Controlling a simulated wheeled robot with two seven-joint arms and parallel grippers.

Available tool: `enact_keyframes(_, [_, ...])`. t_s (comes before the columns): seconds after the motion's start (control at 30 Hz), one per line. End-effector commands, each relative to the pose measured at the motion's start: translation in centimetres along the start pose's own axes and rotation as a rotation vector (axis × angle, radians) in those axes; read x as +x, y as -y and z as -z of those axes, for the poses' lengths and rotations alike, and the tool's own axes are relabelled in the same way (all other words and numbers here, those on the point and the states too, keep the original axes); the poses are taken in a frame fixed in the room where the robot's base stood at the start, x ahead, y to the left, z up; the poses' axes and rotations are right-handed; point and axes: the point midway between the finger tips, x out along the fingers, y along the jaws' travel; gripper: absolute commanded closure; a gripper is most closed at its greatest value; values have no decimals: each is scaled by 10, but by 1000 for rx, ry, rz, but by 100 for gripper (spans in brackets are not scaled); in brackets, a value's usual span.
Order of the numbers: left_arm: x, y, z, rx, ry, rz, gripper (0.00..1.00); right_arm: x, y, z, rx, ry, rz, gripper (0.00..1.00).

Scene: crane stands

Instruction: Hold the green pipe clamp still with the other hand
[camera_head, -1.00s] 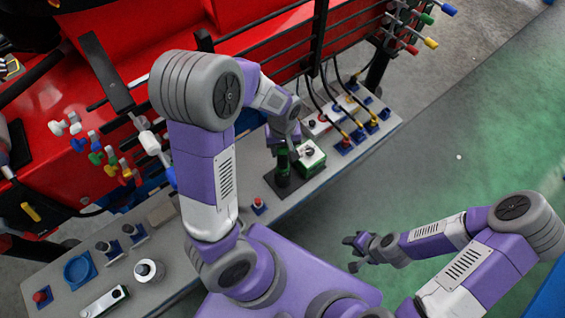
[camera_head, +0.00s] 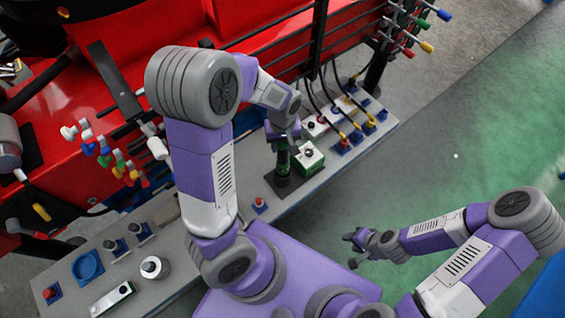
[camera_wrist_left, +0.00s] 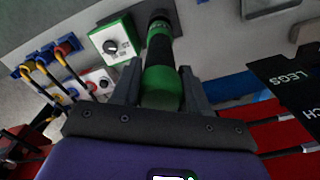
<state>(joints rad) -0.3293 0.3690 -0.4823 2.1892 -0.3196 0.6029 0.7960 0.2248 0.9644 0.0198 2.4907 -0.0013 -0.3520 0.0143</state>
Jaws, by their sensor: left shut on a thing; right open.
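The green pipe clamp (camera_wrist_left: 160,83) shows in the left wrist view as a green cylinder with a black section, between the two fingers of my left gripper (camera_wrist_left: 161,88). In the head view the dark upright piece with green (camera_head: 283,166) stands on a dark base plate on the grey panel. My left gripper (camera_head: 283,138) is shut on its top from above and hides part of it. My right gripper (camera_head: 357,250) is open and empty, over the floor to the right of the panel, well apart from the clamp.
A green box with a dial (camera_head: 309,159) stands close right of the clamp. Blue sockets with cables (camera_head: 355,132) lie further right. A red button (camera_head: 260,203) sits nearer on the grey panel (camera_head: 200,236). A red machine (camera_head: 272,32) with bars rises behind. The floor at right is clear.

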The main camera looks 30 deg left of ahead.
Motion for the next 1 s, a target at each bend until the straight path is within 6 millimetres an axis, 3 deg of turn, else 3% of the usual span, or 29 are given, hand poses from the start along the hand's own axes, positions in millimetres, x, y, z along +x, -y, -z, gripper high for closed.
enact_keyframes(1.0, [-47,-1,1,1,-3,-3,100,-38,14,-2,0,0,0,57])
